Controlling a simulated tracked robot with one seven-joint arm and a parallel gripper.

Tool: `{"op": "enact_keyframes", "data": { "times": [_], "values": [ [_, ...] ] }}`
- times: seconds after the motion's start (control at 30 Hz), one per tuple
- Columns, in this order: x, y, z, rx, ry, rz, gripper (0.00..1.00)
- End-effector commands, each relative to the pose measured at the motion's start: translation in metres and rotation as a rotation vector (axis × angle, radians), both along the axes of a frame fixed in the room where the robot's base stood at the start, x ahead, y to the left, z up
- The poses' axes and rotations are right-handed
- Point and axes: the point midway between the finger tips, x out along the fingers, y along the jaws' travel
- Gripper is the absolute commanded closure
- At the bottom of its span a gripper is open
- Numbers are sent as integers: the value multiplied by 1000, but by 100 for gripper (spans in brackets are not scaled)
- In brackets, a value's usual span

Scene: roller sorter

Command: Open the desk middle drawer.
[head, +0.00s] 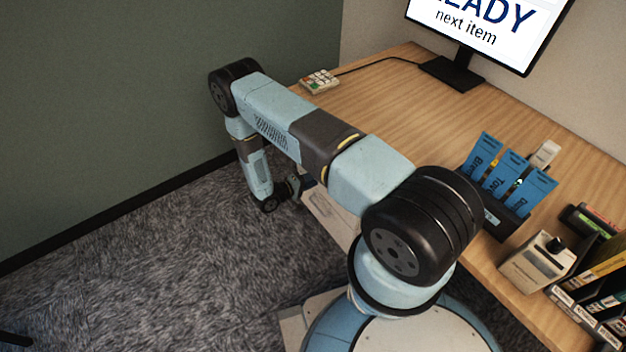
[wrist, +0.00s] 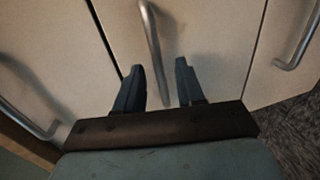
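The desk (head: 395,110) has a pale drawer unit (head: 328,212) below its left end in the head view, mostly hidden behind my arm. The wrist view shows three pale drawer fronts side by side, each with a metal bar handle. The middle drawer front (wrist: 205,35) is in the centre, with its handle (wrist: 150,38) running down toward my gripper (wrist: 158,80). My gripper is open, and the handle's lower part shows between its two dark fingers. Both fingers look apart from the handle; their depth relative to it is unclear. The middle drawer looks closed.
The neighbouring drawers' handles are at left (wrist: 28,108) and right (wrist: 300,38) in the wrist view.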

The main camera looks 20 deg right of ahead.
Motion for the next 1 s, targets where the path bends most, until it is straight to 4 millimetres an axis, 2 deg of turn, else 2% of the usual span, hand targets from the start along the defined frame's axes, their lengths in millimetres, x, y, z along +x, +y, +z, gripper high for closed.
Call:
{"op": "enact_keyframes", "data": {
  "times": [0.17,0.47,0.87,1.0],
  "values": [
    [3,-10,-3,1,0,0,62],
    [4,-12,-3,1,0,0,62],
    [3,-12,-3,1,0,0,99],
    [3,-12,-3,2,2,0,100]
  ]
}}
